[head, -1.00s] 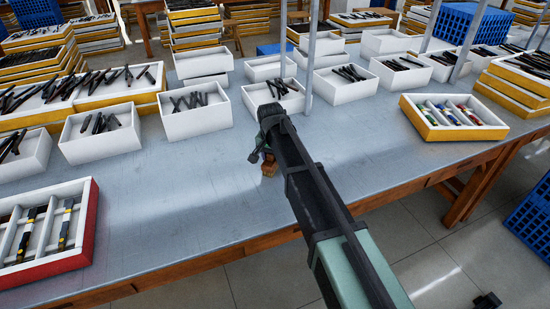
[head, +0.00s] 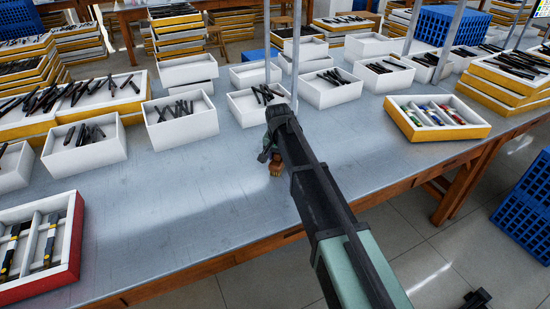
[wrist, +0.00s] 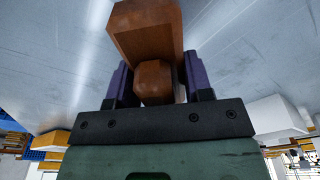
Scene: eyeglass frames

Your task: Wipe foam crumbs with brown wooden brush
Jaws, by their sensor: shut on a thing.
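The brown wooden brush (wrist: 147,32) is between the two purple fingers of my gripper (wrist: 160,82) in the wrist view, and the gripper is shut on it. In the head view the brush (head: 276,166) shows as a small brown piece just below my gripper (head: 268,152), at or just above the grey tabletop (head: 200,200). My arm hides part of the gripper and brush there. I cannot make out any foam crumbs on the table in either view.
White boxes of dark frames (head: 182,122) line the back of the table. A red-edged tray (head: 68,262) stands at the front left and a yellow-edged tray (head: 478,133) at the right. Metal posts (head: 297,50) rise behind my gripper. The table's front middle is clear.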

